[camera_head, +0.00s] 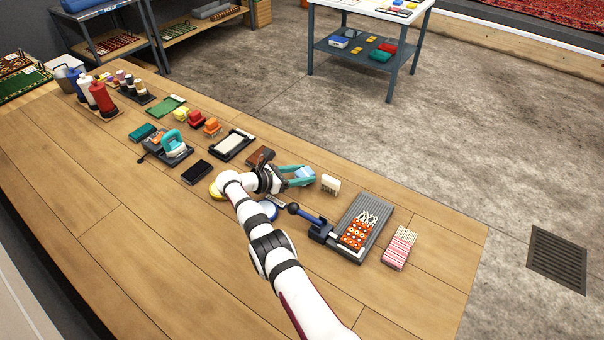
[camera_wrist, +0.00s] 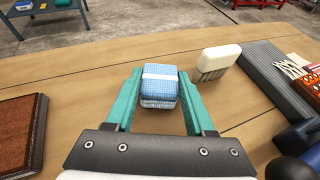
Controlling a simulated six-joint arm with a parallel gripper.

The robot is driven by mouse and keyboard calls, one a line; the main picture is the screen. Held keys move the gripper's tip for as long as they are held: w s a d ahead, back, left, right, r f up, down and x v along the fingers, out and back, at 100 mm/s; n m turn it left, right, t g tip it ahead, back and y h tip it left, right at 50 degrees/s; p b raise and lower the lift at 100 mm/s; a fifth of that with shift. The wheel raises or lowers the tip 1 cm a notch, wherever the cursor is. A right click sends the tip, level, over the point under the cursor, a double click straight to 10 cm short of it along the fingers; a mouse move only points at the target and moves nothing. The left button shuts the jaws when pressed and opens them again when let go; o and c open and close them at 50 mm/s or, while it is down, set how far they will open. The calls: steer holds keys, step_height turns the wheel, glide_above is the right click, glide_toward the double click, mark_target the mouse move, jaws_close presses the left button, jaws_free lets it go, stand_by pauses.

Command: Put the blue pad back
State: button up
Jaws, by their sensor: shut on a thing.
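A light blue checked pad (camera_head: 304,173) with a pale band is between the teal fingers of my gripper (camera_head: 301,177). In the wrist view the pad (camera_wrist: 158,88) sits at the fingertips, and my gripper (camera_wrist: 160,97) is shut on it from both sides. The pad is over the wooden bench (camera_head: 150,215); I cannot tell whether it touches the surface. My fingers hide its side edges.
A white brush (camera_head: 330,184) stands just right of the pad. A brown block (camera_head: 260,157) lies left of my gripper. A grey ridged board (camera_head: 376,222) bears an orange patterned piece (camera_head: 356,234). A striped cloth (camera_head: 399,248) lies beyond. Bare wood lies ahead.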

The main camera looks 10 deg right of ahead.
steer(key=o, duration=1.3)
steer(key=v, duration=1.2)
steer(key=shift+r, duration=0.1)
steer(key=s+d+r+m+g+y, duration=0.3)
steer(key=s+d+r+m, duration=0.1)
steer(key=s+r+m, duration=0.3)
steer(key=s+d+r+m+g+y, duration=0.25)
steer(key=s+d+r+m, duration=0.3)
steer(key=r, duration=0.35)
steer(key=s+a+m+y, duration=0.1)
steer(key=s+m+y, duration=0.2)
steer(key=s, duration=0.7)
steer(key=s+a+m+y, duration=0.2)
steer(key=s+m, duration=0.5)
steer(key=s, duration=0.4)
steer(key=s+a+m+y, duration=0.1)
steer(key=s+m+y, duration=0.3)
steer(key=s, duration=0.6)
steer(key=shift+s+a+r+m, duration=0.2)
steer(key=shift+r+m, duration=0.15)
steer(key=shift+m, duration=0.4)
